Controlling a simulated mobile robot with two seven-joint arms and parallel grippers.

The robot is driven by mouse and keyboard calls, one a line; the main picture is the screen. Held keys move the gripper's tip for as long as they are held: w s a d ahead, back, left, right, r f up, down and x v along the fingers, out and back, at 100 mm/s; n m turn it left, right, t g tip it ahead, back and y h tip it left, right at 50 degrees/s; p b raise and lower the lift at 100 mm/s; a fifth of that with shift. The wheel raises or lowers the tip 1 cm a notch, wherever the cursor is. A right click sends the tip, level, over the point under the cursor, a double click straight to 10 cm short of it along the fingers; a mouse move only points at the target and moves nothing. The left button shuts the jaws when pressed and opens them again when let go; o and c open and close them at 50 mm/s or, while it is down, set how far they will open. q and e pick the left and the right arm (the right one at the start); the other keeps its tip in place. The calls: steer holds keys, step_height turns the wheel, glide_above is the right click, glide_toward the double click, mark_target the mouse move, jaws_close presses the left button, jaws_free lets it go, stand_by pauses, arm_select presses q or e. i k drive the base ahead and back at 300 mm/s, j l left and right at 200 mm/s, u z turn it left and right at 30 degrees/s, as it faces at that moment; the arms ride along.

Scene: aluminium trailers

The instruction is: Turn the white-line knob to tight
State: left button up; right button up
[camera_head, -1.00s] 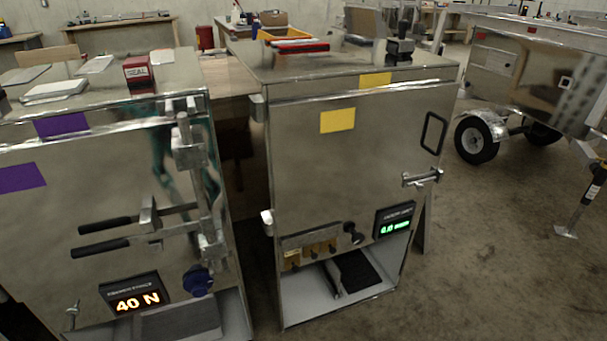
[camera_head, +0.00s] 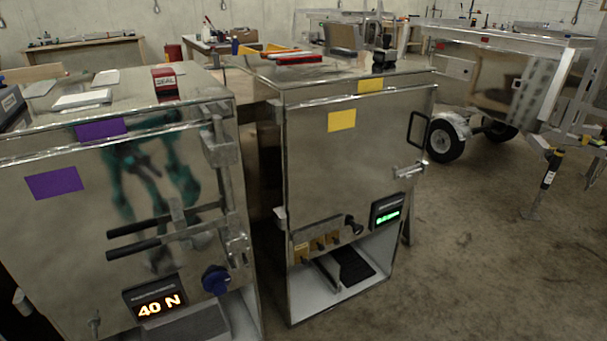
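Two knobs show on two metal cabinets. A black knob (camera_head: 354,225) sits on the lower front of the right cabinet (camera_head: 350,165), beside a small green-lit display (camera_head: 388,212). A blue knob (camera_head: 215,280) sits low on the left cabinet (camera_head: 85,225), right of an orange "40 N" display (camera_head: 156,303). A white line is too small to make out on either knob. Neither of my grippers is in view; only a blurred teal and black reflection shows on the left cabinet's front.
Black double handles (camera_head: 140,240) and metal latches (camera_head: 222,160) project from the left cabinet. The right cabinet has a door handle (camera_head: 418,129) and an open lower bay (camera_head: 310,298). A wheeled trailer (camera_head: 500,85) stands at the back right. The concrete floor (camera_head: 480,260) at right is open.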

mark_target(358, 229)
steer(key=i+l+u, duration=0.1)
steer(key=i+l, duration=0.2)
steer(key=i, duration=0.25)
steer(key=i+l+u, duration=0.1)
steer(key=i+l, duration=0.2)
steer(key=i, duration=0.3)
steer(key=i+l+u, duration=0.15)
steer(key=i+l, duration=0.25)
steer(key=i, duration=0.15)
